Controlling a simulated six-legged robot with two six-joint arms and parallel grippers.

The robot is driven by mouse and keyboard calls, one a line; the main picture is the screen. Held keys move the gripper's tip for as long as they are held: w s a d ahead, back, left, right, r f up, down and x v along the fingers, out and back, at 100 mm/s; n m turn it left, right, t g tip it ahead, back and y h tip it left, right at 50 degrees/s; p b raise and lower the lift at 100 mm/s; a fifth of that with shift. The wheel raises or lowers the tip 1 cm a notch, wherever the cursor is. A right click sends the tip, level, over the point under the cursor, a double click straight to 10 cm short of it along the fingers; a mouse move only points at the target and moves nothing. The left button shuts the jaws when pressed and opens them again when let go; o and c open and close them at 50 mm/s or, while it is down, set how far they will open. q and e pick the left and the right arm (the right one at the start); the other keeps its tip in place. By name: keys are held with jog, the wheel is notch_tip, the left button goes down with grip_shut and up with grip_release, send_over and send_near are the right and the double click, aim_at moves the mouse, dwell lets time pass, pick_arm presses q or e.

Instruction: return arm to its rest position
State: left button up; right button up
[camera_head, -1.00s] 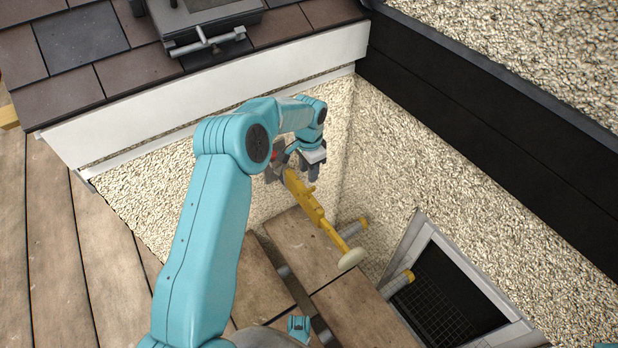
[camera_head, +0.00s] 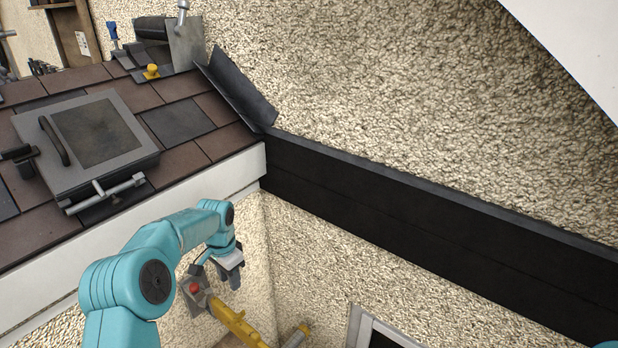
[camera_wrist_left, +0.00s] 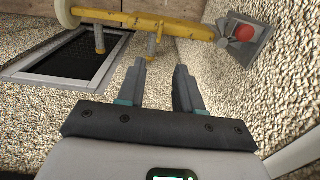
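My left arm comes in from the lower left in the head view and reaches into the corner below the roof edge. Its gripper (camera_head: 236,280) points down beside a yellow bar (camera_head: 238,326) with a grey bracket and a red knob (camera_head: 194,288). In the left wrist view the two fingers (camera_wrist_left: 161,68) are apart with nothing between them. The yellow bar (camera_wrist_left: 150,27) lies beyond the fingertips, apart from them as far as I can see, with its red knob (camera_wrist_left: 244,32) at the upper right. My right gripper is not in view.
A tiled roof (camera_head: 190,118) with a hatch (camera_head: 97,130) lies at left. A pebbled wall (camera_head: 400,110) and a black band (camera_head: 420,235) stand at right. A framed opening (camera_wrist_left: 75,55) is at left in the wrist view.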

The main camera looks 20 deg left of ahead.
pick_arm(q)
jog(key=s+d+f+n+h, duration=0.25)
jog(key=s+d+f, duration=0.65)
jog(key=d+f, duration=0.55)
jog(key=s+d+f+n+h, duration=0.1)
jog(key=s+d+n, duration=0.1)
jog(key=s+d, duration=0.5)
jog(key=s+d+f+n+h, duration=0.1)
jog(key=s+d+f+n, duration=0.1)
jog(key=s, duration=1)
notch_tip(320, 180, up, 26)
jog(key=s+p, duration=0.1)
jog(key=p, duration=2.4)
jog(key=shift+r+p, duration=0.15)
jog(key=shift+p, duration=0.15)
jog(key=shift+d+y, duration=0.1)
jog(key=shift+y, duration=0.15)
